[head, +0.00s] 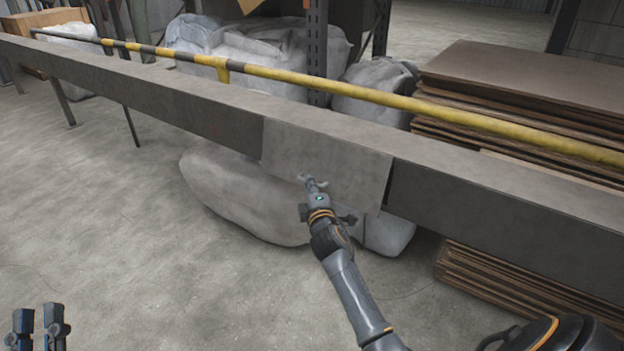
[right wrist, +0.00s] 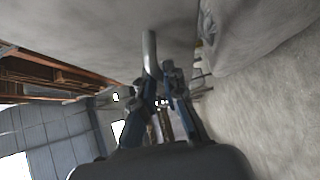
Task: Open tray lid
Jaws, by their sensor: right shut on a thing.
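The tray (head: 480,205) is a long grey metal channel running across the head view. Its lid (head: 345,165) is a flat grey panel lying against the front face, with a dark line along its right edge. A small metal handle (head: 304,178) sits on the lid's lower left part; it also shows as a short bent rod in the right wrist view (right wrist: 149,50). My right gripper (head: 313,185) is shut on the handle, its fingers partly hiding it. My left gripper (head: 39,322) is at the lower left corner, open and empty, far from the tray.
A yellow and black rail (head: 400,101) runs behind the tray. Grey wrapped bundles (head: 245,195) lie below and behind it. Stacked brown boards (head: 530,85) stand at the right. The concrete floor (head: 130,240) in front is clear at left.

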